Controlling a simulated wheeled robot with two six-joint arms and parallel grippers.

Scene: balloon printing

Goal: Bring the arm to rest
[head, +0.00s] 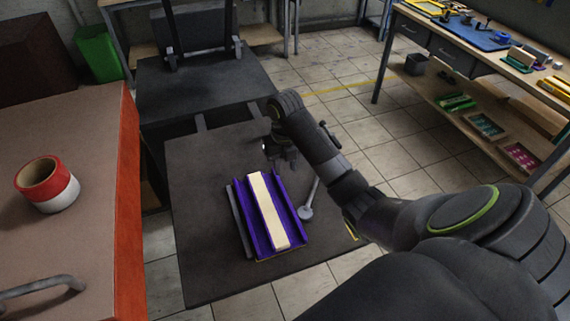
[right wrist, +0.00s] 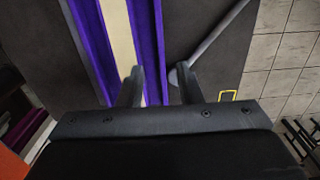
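My right arm reaches in from the right in the head view. Its gripper (head: 281,160) hangs by the far end of a purple channel-shaped holder (head: 278,205) with a cream bar (head: 268,210) lying in it. In the right wrist view the two fingers (right wrist: 158,86) stand apart with nothing held between them. The purple holder (right wrist: 146,40) and the cream bar (right wrist: 118,38) show beyond the fingers. My left arm and gripper are not in view.
A dark flat platform (head: 200,240) carries the holder and a grey rod with a round end (head: 306,212). At left, a red-edged brown cabinet (head: 90,130) bears a red and white tape roll (head: 46,184). A workbench (head: 450,50) with tools stands at upper right. Tiled floor lies between.

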